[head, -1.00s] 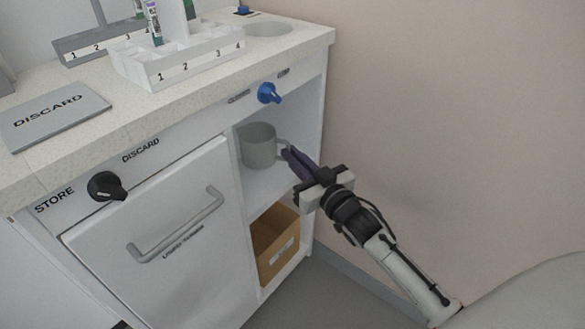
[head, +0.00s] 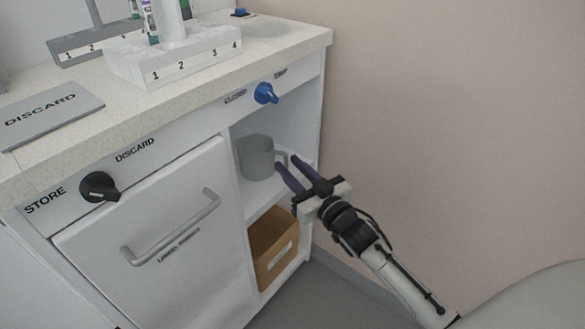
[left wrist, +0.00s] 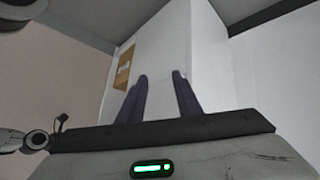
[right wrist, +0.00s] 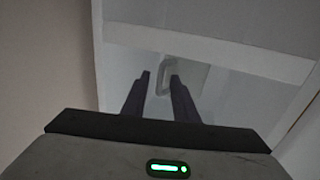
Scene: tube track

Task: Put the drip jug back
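The drip jug (head: 256,158), a plain grey cup-like vessel, stands upright on the upper open shelf (head: 270,196) of the cabinet, with its handle (head: 281,157) towards the right. My right gripper (head: 286,164) is open at the handle, its dark fingers spread. In the right wrist view the handle (right wrist: 167,76) lies just ahead of and between the fingertips; I cannot tell whether either finger touches it. My left gripper (left wrist: 160,77) is open and empty in the left wrist view, facing a white cabinet surface, and is outside the head view.
A brown box (head: 273,248) sits in the lower compartment. A blue knob (head: 266,93) is above the shelf opening, and a black knob (head: 100,187) is above the closed door (head: 155,245). A white numbered rack (head: 170,60) stands on the counter. The wall (head: 440,110) is close on the right.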

